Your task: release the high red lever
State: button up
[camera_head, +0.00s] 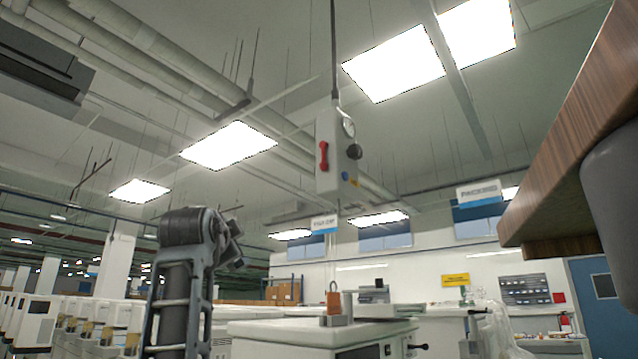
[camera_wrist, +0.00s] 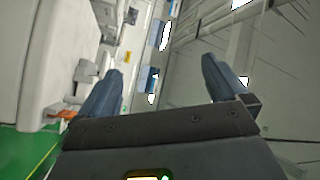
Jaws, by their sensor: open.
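A red lever (camera_head: 323,156) sits on the left part of a grey control box (camera_head: 327,182) that hangs high from the ceiling on a dark cable, near the middle of the head view. The box also has a round gauge, a dark knob and small blue and yellow marks. My gripper (camera_wrist: 165,68) shows in the wrist view with its two dark blue fingers wide apart and nothing between them. In the head view my arm stands at the lower left, below and left of the box. The lever does not show in the wrist view.
A white cart (camera_head: 270,341) stands below the box, with a copper-coloured padlock-like object (camera_head: 334,298) on top. A brown wooden edge (camera_head: 570,140) juts in at the upper right. Air around the hanging box looks clear.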

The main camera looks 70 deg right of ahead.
jog(key=s+d+r+m+g, duration=0.25)
jog(key=s+r+m, duration=0.5)
jog(key=r, duration=0.65)
jog(key=m+g+p, duration=0.1)
jog(key=m+g, duration=0.1)
jog(key=g, duration=0.1)
send_near(322, 157)
jog(key=shift+w+d+r+p, duration=0.15)
jog(key=shift+d+p, duration=0.25)
jog(key=shift+d, duration=0.85)
jog(key=shift+w+d+p, duration=0.25)
jog(key=shift+d+p, duration=0.1)
jog(key=shift+d, duration=0.9)
jog(key=shift+w+d+r+p, duration=0.15)
jog(key=shift+d+p, duration=0.25)
jog(key=shift+d, duration=0.85)
jog(key=shift+d+f, duration=0.1)
jog(key=shift+f, duration=0.05)
jog(key=c, duration=1.4)
